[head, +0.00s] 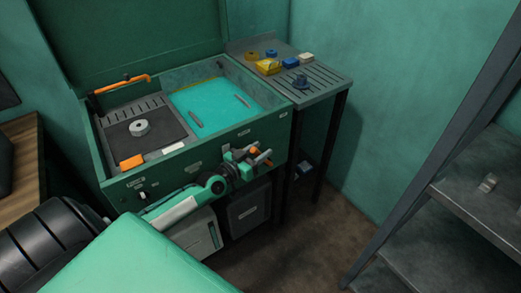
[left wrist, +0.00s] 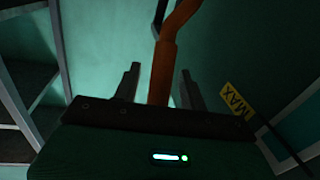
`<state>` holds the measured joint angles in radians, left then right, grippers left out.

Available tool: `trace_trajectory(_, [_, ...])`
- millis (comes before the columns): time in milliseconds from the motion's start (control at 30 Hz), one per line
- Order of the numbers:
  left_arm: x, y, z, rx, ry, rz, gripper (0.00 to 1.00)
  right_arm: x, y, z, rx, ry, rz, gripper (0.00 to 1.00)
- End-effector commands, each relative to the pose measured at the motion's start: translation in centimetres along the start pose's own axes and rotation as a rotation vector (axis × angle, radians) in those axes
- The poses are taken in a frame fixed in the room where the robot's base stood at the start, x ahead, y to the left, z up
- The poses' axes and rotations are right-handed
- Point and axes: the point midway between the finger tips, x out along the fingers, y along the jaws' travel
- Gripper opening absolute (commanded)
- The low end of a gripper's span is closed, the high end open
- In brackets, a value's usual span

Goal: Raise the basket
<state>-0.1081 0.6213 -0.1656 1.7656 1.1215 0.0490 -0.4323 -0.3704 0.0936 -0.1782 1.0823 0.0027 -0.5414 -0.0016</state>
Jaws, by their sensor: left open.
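A green tank unit (head: 270,130) stands against the back wall with its lid raised. Its right basin holds turquoise liquid (head: 215,100); two short grey bars show in it. I cannot make out the basket's outline clearly; it may be under the liquid. My left gripper (head: 262,156) is in front of the tank's front panel, at its right part. It is open. In the left wrist view an orange bar (left wrist: 163,75) stands between its two fingers (left wrist: 159,88), apart from both as far as I can tell. My right gripper is not in view.
A dark drain board (head: 150,142) with a grey ring (head: 139,127) is left of the liquid. An orange spout (head: 120,84) is behind it. A slatted side table (head: 325,88) with small parts stands right. Metal shelving (head: 475,215) is far right; the floor between is clear.

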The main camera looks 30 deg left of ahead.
Motion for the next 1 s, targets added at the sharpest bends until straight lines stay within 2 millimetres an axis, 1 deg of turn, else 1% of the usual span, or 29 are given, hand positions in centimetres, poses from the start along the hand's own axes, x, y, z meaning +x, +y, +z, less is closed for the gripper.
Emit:
trace_trajectory(133, [0.69, 0.07, -0.02, 0.001, 0.000, 0.001, 0.42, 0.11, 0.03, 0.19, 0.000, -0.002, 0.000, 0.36])
trace_trajectory(433, [0.80, 0.05, 0.02, 0.001, -0.001, 0.001, 0.42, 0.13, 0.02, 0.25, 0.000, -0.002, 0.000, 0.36])
trace_trajectory(500, [0.79, 0.05, 0.01, 0.001, -0.001, 0.001, 0.29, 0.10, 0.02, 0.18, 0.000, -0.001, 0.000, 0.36])
trace_trajectory(567, [0.79, 0.05, 0.01, 0.001, -0.001, 0.001, 0.17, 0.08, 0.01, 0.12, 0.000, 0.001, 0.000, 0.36])
trace_trajectory(600, [0.79, 0.05, 0.01, 0.001, -0.001, 0.001, 0.09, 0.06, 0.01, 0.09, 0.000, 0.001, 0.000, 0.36])
trace_trajectory(633, [0.78, 0.05, 0.01, 0.001, -0.001, 0.001, 0.03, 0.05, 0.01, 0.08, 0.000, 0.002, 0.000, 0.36])
trace_trajectory(667, [0.78, 0.05, 0.01, 0.001, -0.001, 0.001, 0.00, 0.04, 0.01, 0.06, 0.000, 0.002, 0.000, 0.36])
trace_trajectory(1000, [0.83, 0.06, -0.11, 0.001, -0.005, 0.000, 0.00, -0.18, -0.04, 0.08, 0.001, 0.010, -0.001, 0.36])
